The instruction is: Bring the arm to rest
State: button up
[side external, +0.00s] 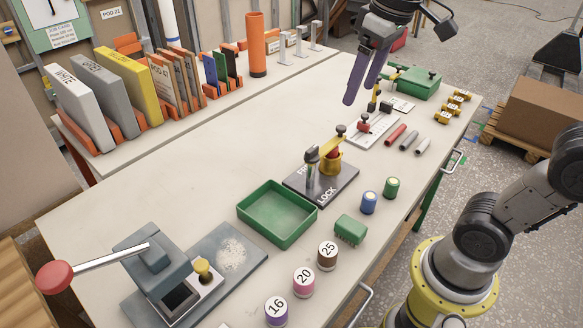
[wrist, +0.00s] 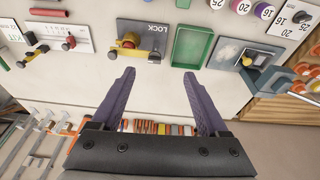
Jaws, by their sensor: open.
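My gripper (side external: 366,78) is raised above the far part of the bench, with two purple fingers spread apart and nothing between them. In the wrist view my gripper (wrist: 165,100) is open over a bare stretch of the bench top. The bench (side external: 150,210) is a pale work table. Nothing touches the fingers in either view.
A black LOCK plate (side external: 337,193) with a yellow part, a green tray (side external: 260,230) and a red-handled lever press (side external: 150,265) stand on the bench. A tall orange tube (side external: 257,45) and upright panels (side external: 135,80) line the back.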

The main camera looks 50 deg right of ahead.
jog(key=s+f+t, duration=0.3)
jog(key=s+f, duration=0.6)
jog(key=s, duration=0.1)
jog(key=shift+s+a+f, duration=0.2)
jog(key=shift+s+a, duration=0.05)
jog(key=shift+s, duration=0.05)
jog(key=shift+c, duration=0.3)
